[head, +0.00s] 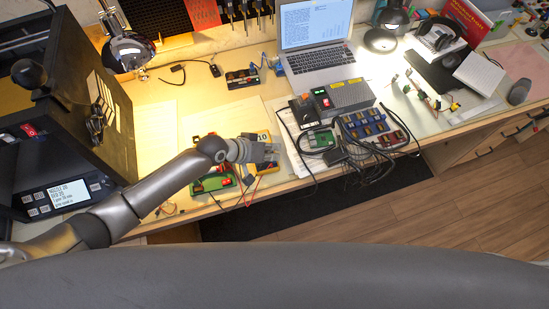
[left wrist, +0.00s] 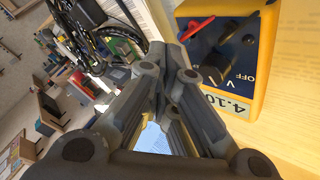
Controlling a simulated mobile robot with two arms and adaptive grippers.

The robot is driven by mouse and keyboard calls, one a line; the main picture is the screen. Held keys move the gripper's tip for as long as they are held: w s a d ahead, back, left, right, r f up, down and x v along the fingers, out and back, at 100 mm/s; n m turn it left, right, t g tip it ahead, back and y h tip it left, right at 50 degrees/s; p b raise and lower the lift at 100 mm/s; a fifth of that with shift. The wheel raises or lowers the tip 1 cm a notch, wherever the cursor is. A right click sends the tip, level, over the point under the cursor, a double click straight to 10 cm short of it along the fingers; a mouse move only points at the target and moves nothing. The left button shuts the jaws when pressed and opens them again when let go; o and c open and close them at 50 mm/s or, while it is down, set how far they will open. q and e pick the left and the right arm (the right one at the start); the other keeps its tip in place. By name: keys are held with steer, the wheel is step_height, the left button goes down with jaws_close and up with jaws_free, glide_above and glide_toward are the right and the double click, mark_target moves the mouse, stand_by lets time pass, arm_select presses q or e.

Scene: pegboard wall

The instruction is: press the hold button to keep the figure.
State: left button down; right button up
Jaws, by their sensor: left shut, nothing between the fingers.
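A yellow meter (head: 263,136) lies on the bench near its front edge, partly covered by my left gripper (head: 268,152). In the left wrist view the meter (left wrist: 268,65) is at the upper right, with a yellow rim, a dark face, a dial, a red part and the marks V and OFF. Its display (left wrist: 228,103) reads about 4.10, partly cut off. My left gripper (left wrist: 166,60) is shut and empty, its fingertips close beside the meter; I cannot tell whether they touch. I cannot make out a hold button. My right gripper is not in view.
A green device (head: 212,182) with red parts sits left of the meter, with loose leads nearby. A laptop (head: 318,62), a grey box (head: 350,95) and a blue tray (head: 368,122) stand behind and to the right. Cables hang over the bench's front edge.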

arm_select(q)
step_height(320, 180, up, 6)
steer(key=p, duration=0.5)
stand_by(0.6)
